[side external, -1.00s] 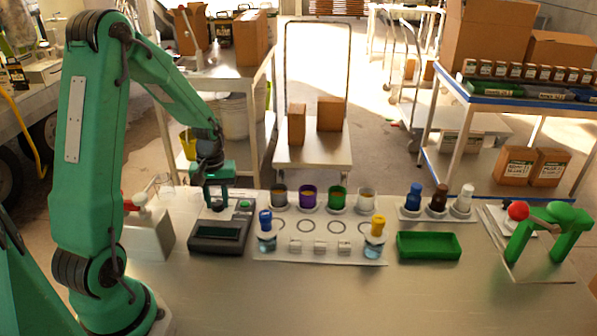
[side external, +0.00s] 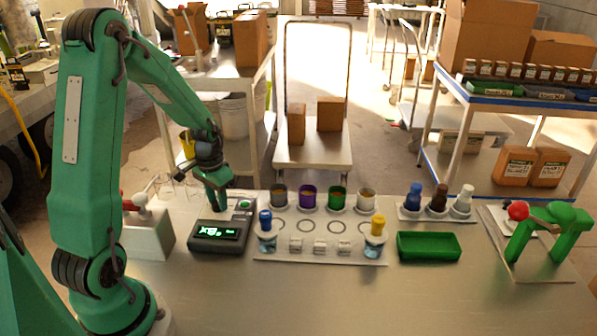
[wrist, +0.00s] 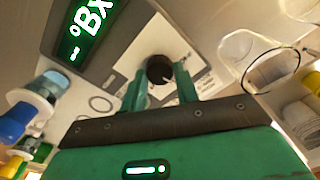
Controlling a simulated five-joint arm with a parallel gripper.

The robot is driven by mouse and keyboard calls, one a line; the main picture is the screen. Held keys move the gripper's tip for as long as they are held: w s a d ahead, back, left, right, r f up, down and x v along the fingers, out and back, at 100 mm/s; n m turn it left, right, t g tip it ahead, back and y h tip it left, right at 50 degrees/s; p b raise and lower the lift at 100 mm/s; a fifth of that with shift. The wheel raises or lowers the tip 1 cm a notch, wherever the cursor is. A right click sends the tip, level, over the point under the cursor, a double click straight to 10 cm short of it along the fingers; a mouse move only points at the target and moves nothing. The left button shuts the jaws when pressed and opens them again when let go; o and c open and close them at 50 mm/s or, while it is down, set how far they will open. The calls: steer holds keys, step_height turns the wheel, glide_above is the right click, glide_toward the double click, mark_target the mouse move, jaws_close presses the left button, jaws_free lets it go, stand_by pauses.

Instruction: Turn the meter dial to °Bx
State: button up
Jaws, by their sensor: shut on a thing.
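The meter (side external: 219,236) is a dark grey box on the bench, with a lit display (side external: 219,233). In the wrist view the display (wrist: 88,27) shows "°Bx" in white on green, with a small dash. The black round dial knob (wrist: 160,69) has a white pointer mark. My gripper (wrist: 160,85) has its green fingers on either side of the knob and is shut on it. In the side view my gripper (side external: 221,207) is over the meter's back part and hides the knob.
A white rack (side external: 322,258) with cups and blue- and yellow-capped vials stands right of the meter. A white box with a red-handled lever (side external: 148,232) is close on the left. A green tray (side external: 428,246) and green press (side external: 547,232) are farther right. The front bench is clear.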

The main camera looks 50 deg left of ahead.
mark_target(217, 203)
steer(key=shift+d+m, duration=0.15)
steer(key=shift+m, duration=1.35)
steer(key=o, duration=1)
steer(key=shift+c, duration=0.2)
steer(key=shift+r, duration=0.75)
step_height(217, 203, up, 6)
steer(key=shift+s+r, duration=0.1)
